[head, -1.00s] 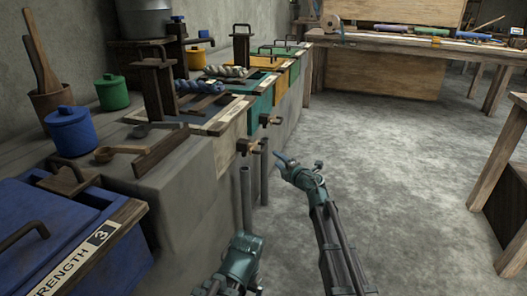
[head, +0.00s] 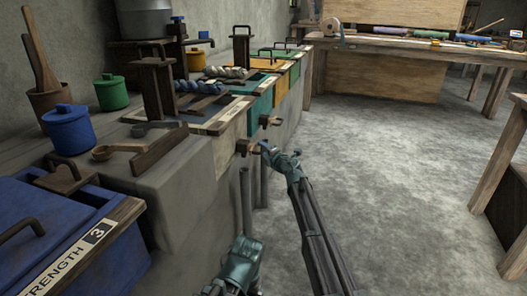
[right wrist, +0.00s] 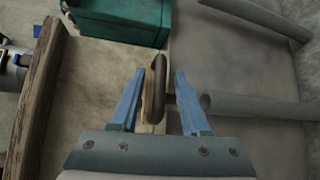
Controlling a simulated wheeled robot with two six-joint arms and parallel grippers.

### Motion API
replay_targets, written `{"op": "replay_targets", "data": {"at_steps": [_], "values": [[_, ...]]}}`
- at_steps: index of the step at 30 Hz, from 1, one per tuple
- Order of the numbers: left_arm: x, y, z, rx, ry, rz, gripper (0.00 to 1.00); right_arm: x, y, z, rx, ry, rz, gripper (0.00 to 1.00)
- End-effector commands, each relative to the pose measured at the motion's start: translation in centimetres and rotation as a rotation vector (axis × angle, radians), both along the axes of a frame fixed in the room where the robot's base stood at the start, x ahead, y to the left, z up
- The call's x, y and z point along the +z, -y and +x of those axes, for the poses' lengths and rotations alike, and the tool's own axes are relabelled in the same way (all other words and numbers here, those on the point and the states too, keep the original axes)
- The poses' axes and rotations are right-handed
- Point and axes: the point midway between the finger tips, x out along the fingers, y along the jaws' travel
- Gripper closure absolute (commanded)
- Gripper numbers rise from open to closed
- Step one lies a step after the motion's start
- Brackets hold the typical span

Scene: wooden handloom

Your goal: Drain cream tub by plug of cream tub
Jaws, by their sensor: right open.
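The cream tub (head: 229,143) is set in the stone bench in the head view, with a dark wooden rim. Its plug (head: 244,147) sticks out low on the front face. In the right wrist view the plug (right wrist: 156,88) shows as a dark rounded handle with a paler wooden part. My right gripper (head: 264,147) is at the plug. In the right wrist view its two blue fingers (right wrist: 159,74) stand apart on either side of the plug, with gaps visible. My left gripper (head: 241,258) is low in the head view; its fingers cannot be made out.
A teal tub (head: 260,106) with its own plug (head: 270,121) stands just beyond. Grey pipes (head: 246,200) rise below the plugs. A blue tub (head: 60,235) is at the near left. The floor (head: 390,170) to the right is clear.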

Motion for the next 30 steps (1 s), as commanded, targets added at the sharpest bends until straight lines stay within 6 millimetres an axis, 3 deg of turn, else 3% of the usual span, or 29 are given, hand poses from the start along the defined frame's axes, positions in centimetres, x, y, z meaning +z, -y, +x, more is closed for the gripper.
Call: {"op": "replay_targets", "data": {"at_steps": [2, 9, 30], "values": [[0.01, 0.0, 0.0, 0.0, 0.0, 0.0, 0.06, 0.01, 0.02, -0.02, 0.0, 0.0, 0.0, 0.57], [0.01, 0.0, 0.0, 0.0, 0.0, 0.0, 0.06, 0.01, 0.04, -0.04, 0.0, 0.0, 0.0, 1.0], [0.0, 0.0, 0.0, 0.0, 0.0, 0.0, 0.06, -0.01, 0.06, -0.05, 0.0, 0.0, 0.0, 1.0]]}}
